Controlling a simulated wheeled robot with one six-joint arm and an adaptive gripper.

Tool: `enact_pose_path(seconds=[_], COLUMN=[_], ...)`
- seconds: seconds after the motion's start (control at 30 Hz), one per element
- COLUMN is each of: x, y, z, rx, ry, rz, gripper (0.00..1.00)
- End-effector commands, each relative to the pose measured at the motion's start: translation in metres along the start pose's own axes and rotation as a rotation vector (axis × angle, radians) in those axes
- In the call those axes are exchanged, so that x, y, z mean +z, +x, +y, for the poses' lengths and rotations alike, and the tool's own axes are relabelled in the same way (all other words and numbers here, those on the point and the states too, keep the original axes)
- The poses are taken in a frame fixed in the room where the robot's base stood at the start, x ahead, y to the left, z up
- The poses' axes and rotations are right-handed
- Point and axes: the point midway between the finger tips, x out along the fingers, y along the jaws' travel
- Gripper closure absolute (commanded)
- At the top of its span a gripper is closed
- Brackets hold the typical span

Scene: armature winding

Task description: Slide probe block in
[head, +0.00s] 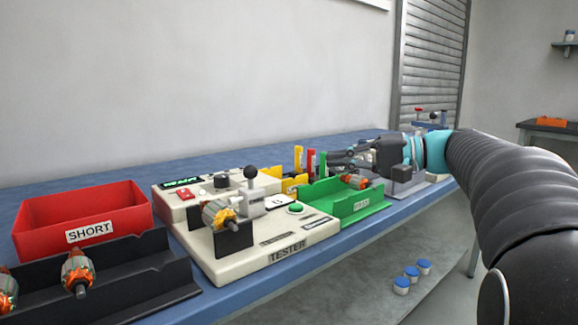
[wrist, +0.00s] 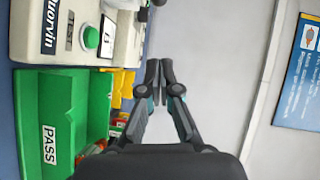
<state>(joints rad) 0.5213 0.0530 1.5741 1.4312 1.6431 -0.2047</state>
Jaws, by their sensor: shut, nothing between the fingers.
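The tester (head: 252,262) is a cream box on the blue bench, and its edge also shows at the left of the wrist view (wrist: 121,42). A light grey probe block (head: 250,203) with a black ball knob stands on it. An armature (head: 218,216) with orange windings lies in a black cradle (head: 233,241), close to the block; I cannot tell whether they touch. My gripper (head: 333,159) is to the right of the block, apart from it, above and behind the green tray. In the wrist view its fingertips (wrist: 159,76) are together and empty.
The green PASS tray (head: 345,211) holds an armature and stands right of the tester. Yellow and red parts stand behind it. The red SHORT bin (head: 85,208) and a black rack (head: 128,262) with armatures are at the left. A grey block (head: 408,178) sits near my wrist.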

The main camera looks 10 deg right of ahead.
Motion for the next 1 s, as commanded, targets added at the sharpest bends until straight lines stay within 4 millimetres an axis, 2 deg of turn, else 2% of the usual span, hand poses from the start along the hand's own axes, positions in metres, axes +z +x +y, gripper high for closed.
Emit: enact_pose_path(seconds=[0.17, 0.6, 0.8, 1.0], x=[0.001, 0.001, 0.02, 0.028], y=[0.019, 0.1, 0.118, 0.126], z=[0.0, 0.0, 0.0, 0.001], rx=[0.0, 0.001, 0.001, 0.001], ry=[0.0, 0.001, 0.001, 0.001], rz=[-0.004, -0.004, -0.001, 0.0], gripper=[1.0, 1.0, 1.0, 1.0])
